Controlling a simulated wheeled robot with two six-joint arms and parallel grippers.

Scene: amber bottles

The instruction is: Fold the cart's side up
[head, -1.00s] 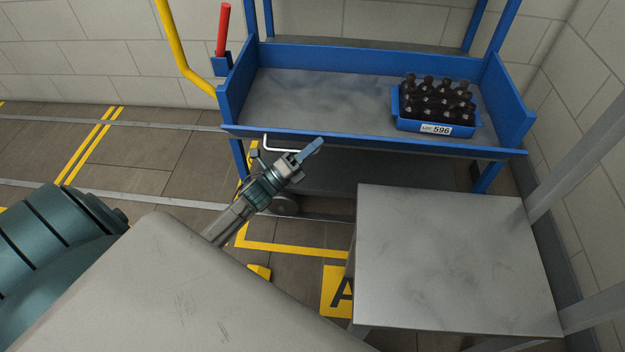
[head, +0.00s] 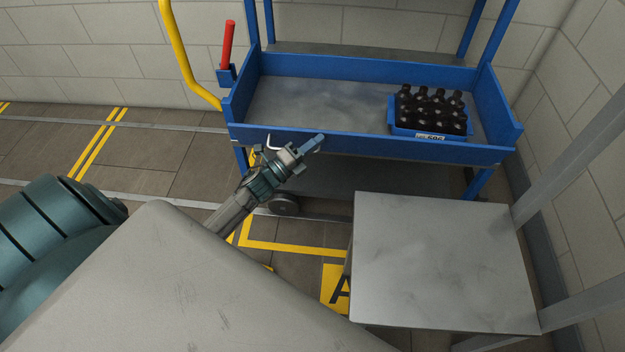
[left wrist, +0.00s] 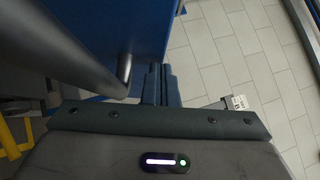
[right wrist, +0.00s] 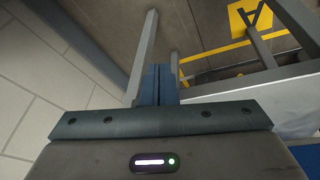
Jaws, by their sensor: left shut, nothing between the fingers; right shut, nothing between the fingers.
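The blue cart (head: 360,72) stands against the back wall. Its long front side (head: 400,150) is upright or nearly so, with its outer face toward me, and it hides the lower part of the bottle crate's label. A pale bar handle (head: 272,142) is on the side's left part, partly hidden by my gripper. My left gripper (head: 313,143) is shut and empty, its fingertips in front of the side, just right of the handle; I cannot tell whether they touch. In the left wrist view a blue panel (left wrist: 110,25) and a dark bar lie close by the fingers. My right gripper (right wrist: 157,70) is shut and empty, away from the cart.
A blue crate (head: 402,131) of dark bottles stands on the cart's right part. A grey table (head: 440,260) is in front at the right. A red lever (head: 227,45) and yellow rail (head: 180,50) are at the cart's left. Floor is open further left.

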